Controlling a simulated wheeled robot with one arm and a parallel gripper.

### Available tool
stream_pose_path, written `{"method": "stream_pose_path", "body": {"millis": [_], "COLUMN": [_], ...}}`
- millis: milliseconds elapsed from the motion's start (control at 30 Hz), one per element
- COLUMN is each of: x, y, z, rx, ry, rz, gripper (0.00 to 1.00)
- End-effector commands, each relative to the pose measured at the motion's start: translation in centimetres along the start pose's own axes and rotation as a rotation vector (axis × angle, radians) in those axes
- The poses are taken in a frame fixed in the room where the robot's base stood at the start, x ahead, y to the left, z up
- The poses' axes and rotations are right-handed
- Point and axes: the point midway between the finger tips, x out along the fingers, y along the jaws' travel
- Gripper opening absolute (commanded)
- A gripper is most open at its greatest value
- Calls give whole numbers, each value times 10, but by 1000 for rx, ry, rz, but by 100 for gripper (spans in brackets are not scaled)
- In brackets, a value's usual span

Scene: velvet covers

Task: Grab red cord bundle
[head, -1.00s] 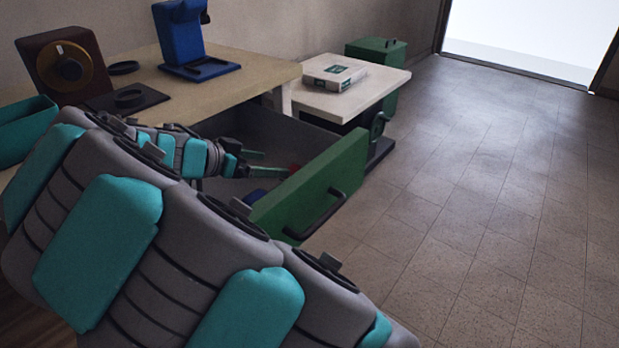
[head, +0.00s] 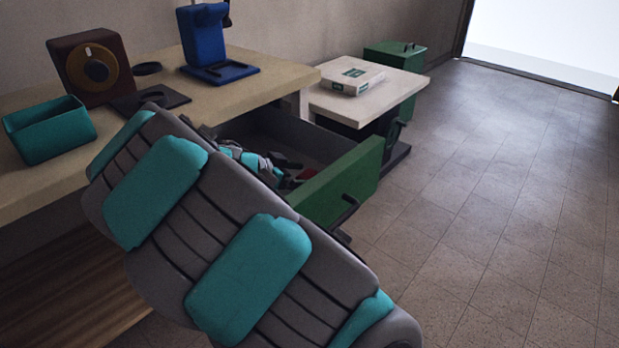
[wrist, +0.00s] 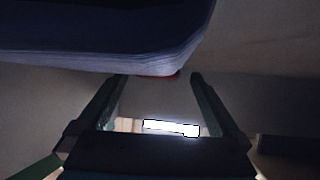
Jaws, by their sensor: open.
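The red cord bundle (head: 306,174) shows as a small red patch inside the open drawer, behind its green front (head: 345,185). In the wrist view only a thin red sliver (wrist: 150,76) shows, beyond and between my fingertips, below the edge of a dark blue object (wrist: 100,35). That object hides most of the red. My gripper (wrist: 158,80) is open, its two fingers apart with nothing held between them. In the head view my wrist reaches down into the drawer; my fingers are partly hidden and look close to the red patch.
The drawer is under a desk with a teal bin (head: 50,130), a brown dial box (head: 92,68) and a blue stand (head: 215,45). A white low table (head: 385,90) with a box stands behind. The floor at right is clear.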

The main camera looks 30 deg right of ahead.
Motion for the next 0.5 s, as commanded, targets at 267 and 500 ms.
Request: {"method": "stream_pose_path", "body": {"millis": [267, 500], "x": [0, 0], "y": [0, 0], "z": [0, 0], "rx": [0, -1], "ry": [0, 0], "rz": [0, 0], "gripper": [79, 52]}}
